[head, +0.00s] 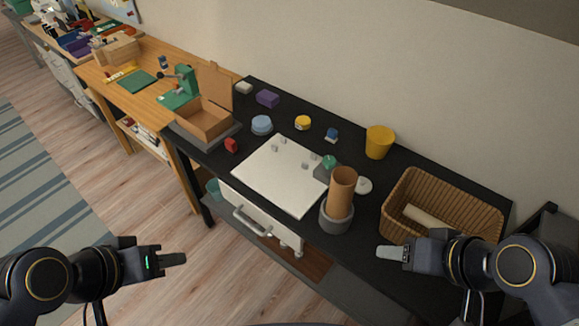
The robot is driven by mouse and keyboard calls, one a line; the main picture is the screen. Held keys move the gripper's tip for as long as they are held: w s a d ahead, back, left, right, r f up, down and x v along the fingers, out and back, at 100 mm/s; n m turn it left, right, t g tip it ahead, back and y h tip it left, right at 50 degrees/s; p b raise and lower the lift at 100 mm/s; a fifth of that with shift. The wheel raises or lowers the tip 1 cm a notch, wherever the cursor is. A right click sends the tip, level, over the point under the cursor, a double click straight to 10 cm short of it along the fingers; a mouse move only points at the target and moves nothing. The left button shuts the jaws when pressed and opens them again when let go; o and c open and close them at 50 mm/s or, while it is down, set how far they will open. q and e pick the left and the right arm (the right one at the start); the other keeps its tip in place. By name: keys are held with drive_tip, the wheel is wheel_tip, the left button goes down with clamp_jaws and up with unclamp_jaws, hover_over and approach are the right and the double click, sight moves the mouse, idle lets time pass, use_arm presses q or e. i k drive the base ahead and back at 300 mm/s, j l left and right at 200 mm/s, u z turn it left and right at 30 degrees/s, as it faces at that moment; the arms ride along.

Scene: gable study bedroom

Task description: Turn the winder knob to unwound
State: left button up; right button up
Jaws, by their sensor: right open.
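No part is clearly marked as the winder knob. A small green rounded piece (329,162) on a grey block, behind the brown cylinder, may be it, but I cannot tell its setting. The brown cylinder (342,187) stands upright in a grey round holder (336,219) and partly hides the block. My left gripper (174,259) is over the floor in front of the desk, apart from everything; its jaw opening cannot be made out. My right gripper (391,252) is open and empty, to the right of the holder and in front of the wicker basket.
The black desk holds a white board (277,175) with small grey pieces, an open brown box (204,118), a blue round item (262,124), a yellow cup (379,142) and a wicker basket (446,207). A wooden desk (142,95) adjoins at left. Open floor lies in front.

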sight(328, 162)
drive_tip(key=i+j+z, duration=0.15)
drive_tip(key=j+z, duration=0.3)
drive_tip(key=j, duration=0.15)
drive_tip(key=i+j+z, duration=0.1)
drive_tip(key=j+z, duration=0.35)
drive_tip(key=j, duration=0.15)
drive_tip(key=j+z, duration=0.45)
drive_tip(key=j, duration=0.15)
drive_tip(key=i+l, duration=0.25)
drive_tip(key=i, duration=0.15)
